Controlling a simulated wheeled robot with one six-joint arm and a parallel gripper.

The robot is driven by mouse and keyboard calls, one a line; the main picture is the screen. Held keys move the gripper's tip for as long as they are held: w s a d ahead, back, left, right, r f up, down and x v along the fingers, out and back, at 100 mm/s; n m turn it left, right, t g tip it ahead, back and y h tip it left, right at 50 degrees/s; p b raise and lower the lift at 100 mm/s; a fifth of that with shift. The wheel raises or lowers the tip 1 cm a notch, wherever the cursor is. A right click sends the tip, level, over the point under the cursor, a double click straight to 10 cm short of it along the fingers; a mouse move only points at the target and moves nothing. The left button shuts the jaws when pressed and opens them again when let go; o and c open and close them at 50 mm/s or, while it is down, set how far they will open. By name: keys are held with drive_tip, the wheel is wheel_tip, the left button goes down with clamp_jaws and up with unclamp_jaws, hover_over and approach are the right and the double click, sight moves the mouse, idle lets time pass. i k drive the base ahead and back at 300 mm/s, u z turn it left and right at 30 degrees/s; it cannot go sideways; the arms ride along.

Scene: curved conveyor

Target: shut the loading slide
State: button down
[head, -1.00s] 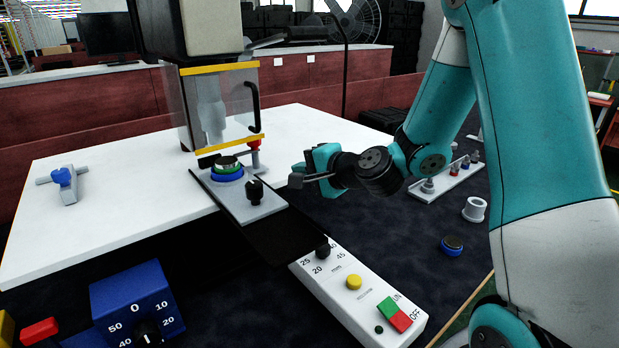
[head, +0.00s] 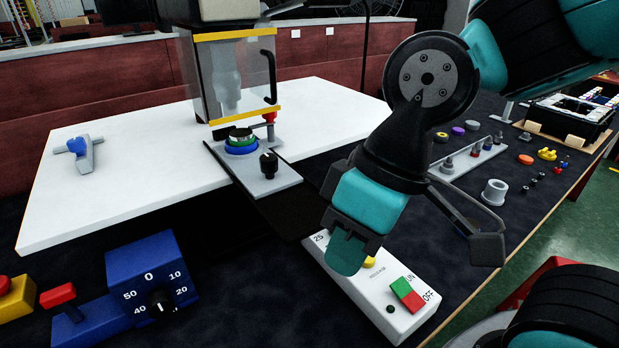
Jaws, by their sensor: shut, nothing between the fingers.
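The loading slide (head: 283,181) is a grey plate with a black knob (head: 268,165) near its front end. It sticks out toward me from below the clear guard of the press. A round part (head: 241,141) with blue and green rings sits on it, in front of the guard. My gripper (head: 347,253) is shut and empty, pointing down over the white control box, to the right of and nearer than the slide. It is apart from the knob and hides part of the box's dial and yellow button.
The press guard (head: 232,80) has yellow edges and a black handle. The white control box (head: 385,290) lies under my gripper. A blue dial box (head: 150,270) is at lower left. Small parts lie at right.

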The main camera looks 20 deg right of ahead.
sight(262, 149)
drive_tip(key=z, duration=1.3)
drive_tip(key=k, duration=0.65)
drive_tip(key=u, duration=1.6)
